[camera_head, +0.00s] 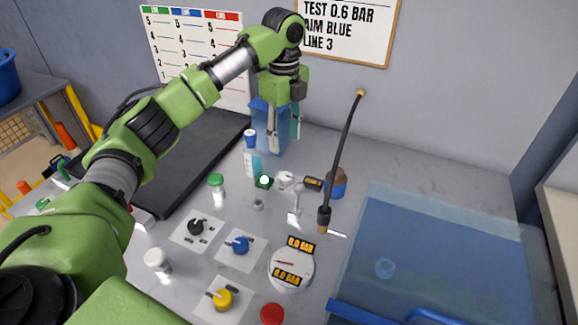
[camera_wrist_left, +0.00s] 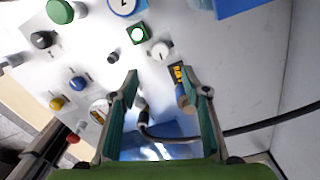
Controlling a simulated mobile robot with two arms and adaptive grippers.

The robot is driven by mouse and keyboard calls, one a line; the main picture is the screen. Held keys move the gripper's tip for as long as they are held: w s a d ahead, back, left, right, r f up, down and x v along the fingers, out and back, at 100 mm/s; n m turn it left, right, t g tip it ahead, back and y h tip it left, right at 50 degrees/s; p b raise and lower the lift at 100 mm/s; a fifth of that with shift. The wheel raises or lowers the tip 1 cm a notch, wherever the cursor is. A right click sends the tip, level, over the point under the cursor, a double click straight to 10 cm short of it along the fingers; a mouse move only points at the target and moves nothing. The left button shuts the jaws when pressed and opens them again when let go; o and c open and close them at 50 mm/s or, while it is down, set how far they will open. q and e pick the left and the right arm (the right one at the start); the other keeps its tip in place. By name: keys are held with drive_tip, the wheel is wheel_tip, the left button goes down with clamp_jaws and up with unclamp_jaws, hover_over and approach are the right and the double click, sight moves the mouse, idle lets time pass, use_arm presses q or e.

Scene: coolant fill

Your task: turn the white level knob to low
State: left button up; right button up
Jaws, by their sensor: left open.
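The small white knob (camera_head: 286,178) stands on the grey bench near the back, just left of a dark label with yellow marks (camera_head: 313,184). In the left wrist view the white knob (camera_wrist_left: 161,49) lies beyond the fingertips, roughly in line with the gap between them. Its pointer direction is too small to read. My left gripper (camera_head: 284,134) is open and empty, pointing down behind and above the knob, apart from it. Its two green-edged fingers frame the left wrist view (camera_wrist_left: 163,82). My right gripper is not in view.
Black (camera_head: 196,227), blue (camera_head: 241,244) and yellow (camera_head: 223,298) knobs sit on white plates in front. A round gauge (camera_head: 292,268) reads 0.0 BAR. A black hose (camera_head: 342,150) hangs right of the knob. A blue translucent tank (camera_head: 440,250) fills the right side.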

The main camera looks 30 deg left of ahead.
sight(285, 175)
use_arm(q)
wheel_tip(285, 175, down, 11)
drive_tip(key=shift+f+p, duration=0.1)
drive_tip(key=shift+p, duration=0.65)
drive_tip(key=shift+f, duration=0.65)
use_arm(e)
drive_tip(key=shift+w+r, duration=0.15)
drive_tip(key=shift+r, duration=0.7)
use_arm(q)
drive_tip(key=c, duration=1.1)
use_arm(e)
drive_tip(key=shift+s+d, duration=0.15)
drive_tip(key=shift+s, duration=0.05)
